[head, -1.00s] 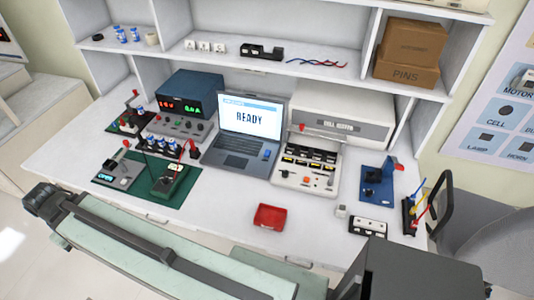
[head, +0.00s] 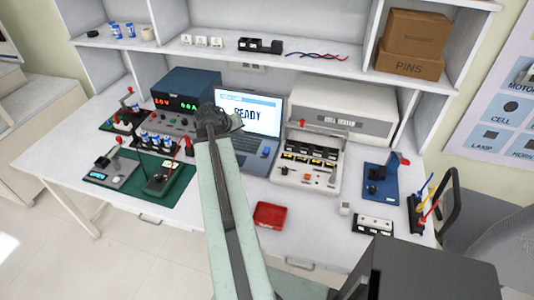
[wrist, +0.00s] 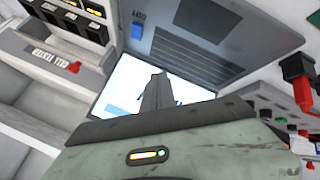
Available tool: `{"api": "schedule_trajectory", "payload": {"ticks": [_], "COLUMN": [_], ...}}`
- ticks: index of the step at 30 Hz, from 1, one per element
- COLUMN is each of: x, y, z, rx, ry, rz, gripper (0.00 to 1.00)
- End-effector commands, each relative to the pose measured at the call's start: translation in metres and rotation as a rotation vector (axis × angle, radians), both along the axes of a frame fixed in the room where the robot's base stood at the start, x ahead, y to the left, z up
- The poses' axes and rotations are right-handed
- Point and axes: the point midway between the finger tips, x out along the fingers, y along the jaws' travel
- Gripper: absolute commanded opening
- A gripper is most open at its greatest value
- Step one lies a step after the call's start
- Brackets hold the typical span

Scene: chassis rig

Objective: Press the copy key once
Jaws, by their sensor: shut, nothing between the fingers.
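The laptop (head: 262,120) stands open mid-bench, its screen reading READY. A small blue key (head: 265,152), likely the copy key, is on its deck right of the keyboard in the head view. In the wrist view the blue key (wrist: 136,31) shows at the upper left, beside a small label, with the dark keyboard (wrist: 185,50) to its right. My gripper (wrist: 154,78) is shut and empty, seen against the lit laptop screen and apart from the blue key. In the head view my arm covers the laptop's left part, and the fingertips cannot be made out.
A power supply (head: 185,92) and leads stand left. A red tray (head: 269,215) lies in front. A shelf (head: 290,62) runs above. Bench right of the tray is partly clear.

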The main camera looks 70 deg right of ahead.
Motion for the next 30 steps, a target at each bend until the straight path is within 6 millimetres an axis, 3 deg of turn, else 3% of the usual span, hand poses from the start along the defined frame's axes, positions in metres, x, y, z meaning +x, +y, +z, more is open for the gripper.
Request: {"api": "schedule_trajectory", "payload": {"ticks": [1, 3, 8, 22, 30], "x": [-0.024, -0.049, -0.082, -0.087, -0.087], "y": [-0.018, -0.035, -0.055, -0.057, -0.057], "z": [-0.002, 0.001, 0.005, 0.003, -0.026], "rx": [-0.024, -0.053, -0.089, -0.094, -0.093], "ry": [0.004, 0.011, 0.021, 0.023, 0.023], "rz": [-0.036, -0.07, -0.11, -0.115, -0.116], "gripper": [0.0, 0.0, 0.0, 0.0, 0.0]}}
